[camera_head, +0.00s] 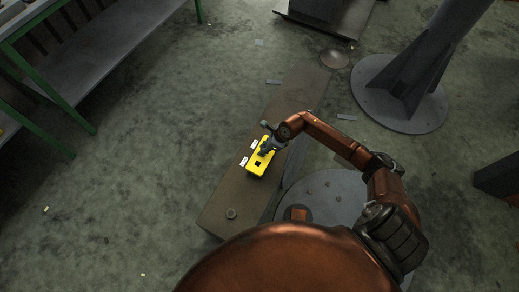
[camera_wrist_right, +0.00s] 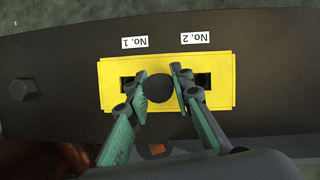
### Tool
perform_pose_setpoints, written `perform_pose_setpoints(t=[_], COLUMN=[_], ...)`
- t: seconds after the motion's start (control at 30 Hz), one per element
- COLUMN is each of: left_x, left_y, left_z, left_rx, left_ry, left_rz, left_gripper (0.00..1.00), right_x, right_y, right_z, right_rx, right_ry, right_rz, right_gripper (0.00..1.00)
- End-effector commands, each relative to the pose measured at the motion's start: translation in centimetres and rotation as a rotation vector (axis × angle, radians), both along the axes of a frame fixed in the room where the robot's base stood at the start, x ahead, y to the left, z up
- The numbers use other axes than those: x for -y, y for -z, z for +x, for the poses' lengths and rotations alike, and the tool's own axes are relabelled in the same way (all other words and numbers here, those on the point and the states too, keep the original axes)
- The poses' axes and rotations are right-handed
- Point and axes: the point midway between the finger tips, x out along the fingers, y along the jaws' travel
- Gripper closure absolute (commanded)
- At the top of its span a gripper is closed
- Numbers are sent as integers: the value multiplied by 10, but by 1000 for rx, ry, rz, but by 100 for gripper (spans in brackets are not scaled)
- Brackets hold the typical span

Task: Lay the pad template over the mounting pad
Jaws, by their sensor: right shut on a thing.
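The pad template is a yellow rectangular plate (camera_head: 257,168) with dark rectangular openings and a round black knob (camera_wrist_right: 159,88) at its middle. It also shows in the wrist view (camera_wrist_right: 222,99). My right gripper (camera_head: 267,147) is over the template, and its two fingers are shut on the knob from either side in the wrist view (camera_wrist_right: 160,80). The template lies flat over or just above a long dark brown plate (camera_head: 219,198), which seems to be the mounting pad. I cannot tell whether they touch. My left gripper is not in view.
White labels "No. 1" (camera_wrist_right: 135,43) and "No. 2" (camera_wrist_right: 196,38) sit along the template's far edge. A bolt (camera_head: 231,213) stands up from the brown plate's near end. A column on a round base (camera_head: 385,92) stands at the right. A green-framed bench (camera_head: 100,55) is at the left.

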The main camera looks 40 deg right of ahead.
Motion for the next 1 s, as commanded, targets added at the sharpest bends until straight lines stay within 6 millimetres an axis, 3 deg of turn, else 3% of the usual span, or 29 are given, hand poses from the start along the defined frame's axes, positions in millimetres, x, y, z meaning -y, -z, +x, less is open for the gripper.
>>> perform_pose_setpoints(t=[0.43, 0.47, 0.5, 0.73, 1.0], left_x=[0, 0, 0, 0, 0], left_y=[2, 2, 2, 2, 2], left_z=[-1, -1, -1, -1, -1], left_rx=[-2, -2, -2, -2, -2], left_ry=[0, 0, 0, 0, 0], left_rz=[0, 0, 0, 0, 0], left_gripper=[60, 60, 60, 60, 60], right_x=[0, 0, 0, 0, 1], right_y=[3, 2, 2, 3, 4], right_z=[1, 1, 1, 1, -1], right_rx=[2, 2, 2, 1, -1], right_ry=[0, 0, 0, 0, 0], right_rz=[1, 1, 1, 0, -1], right_gripper=[100, 78, 75, 59, 59])
